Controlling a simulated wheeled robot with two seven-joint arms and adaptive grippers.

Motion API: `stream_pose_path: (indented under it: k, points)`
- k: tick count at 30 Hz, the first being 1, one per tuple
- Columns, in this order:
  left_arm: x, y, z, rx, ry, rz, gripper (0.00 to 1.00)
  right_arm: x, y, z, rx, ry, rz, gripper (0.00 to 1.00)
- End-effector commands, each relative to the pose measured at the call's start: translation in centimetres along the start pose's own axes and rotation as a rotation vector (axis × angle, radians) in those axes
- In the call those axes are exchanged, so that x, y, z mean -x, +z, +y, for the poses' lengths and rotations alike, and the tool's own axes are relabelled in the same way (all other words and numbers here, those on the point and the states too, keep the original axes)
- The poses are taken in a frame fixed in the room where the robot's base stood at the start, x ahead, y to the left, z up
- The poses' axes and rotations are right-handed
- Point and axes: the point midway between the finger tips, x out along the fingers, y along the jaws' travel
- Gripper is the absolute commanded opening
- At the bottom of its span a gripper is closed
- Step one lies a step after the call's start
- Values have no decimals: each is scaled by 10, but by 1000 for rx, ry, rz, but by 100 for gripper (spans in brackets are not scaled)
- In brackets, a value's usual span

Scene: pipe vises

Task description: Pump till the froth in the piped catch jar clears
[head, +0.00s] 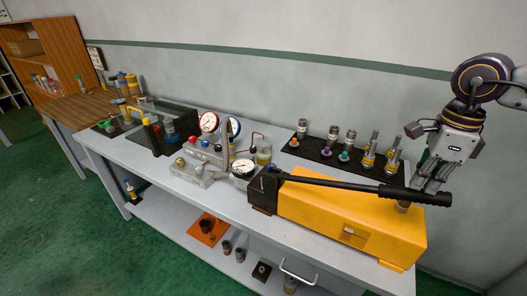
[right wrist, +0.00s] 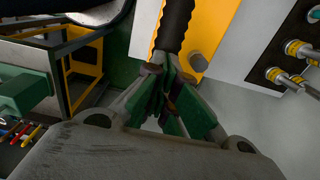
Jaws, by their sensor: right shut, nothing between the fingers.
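The yellow pump (head: 352,221) lies on the bench at the front right, with its long black lever (head: 352,186) running across above it. The catch jar (head: 264,153) stands behind the pump's left end, with a copper pipe at its top. Its content looks yellowish; froth is too small to make out. My right gripper (head: 429,187) points down at the lever's grip end. In the right wrist view its fingers (right wrist: 170,76) are shut and empty, close to the black grip (right wrist: 175,24); I cannot tell whether they touch. My left gripper is out of view.
Pressure gauges (head: 208,122) and a grey valve block (head: 192,172) stand left of the jar. A black mat (head: 312,152) with several metal fittings lies behind the pump. The wall is close behind the bench.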

Motion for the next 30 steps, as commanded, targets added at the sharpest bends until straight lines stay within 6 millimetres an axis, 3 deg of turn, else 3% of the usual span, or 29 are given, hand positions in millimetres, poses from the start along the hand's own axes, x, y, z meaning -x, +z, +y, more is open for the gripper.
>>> stream_pose_path:
  k: [14, 30]
  points:
    - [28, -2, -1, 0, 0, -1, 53, 41, -2, -2, -1, -1, 1, 0]
    - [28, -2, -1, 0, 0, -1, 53, 42, -2, -2, 0, -1, 0, 0]
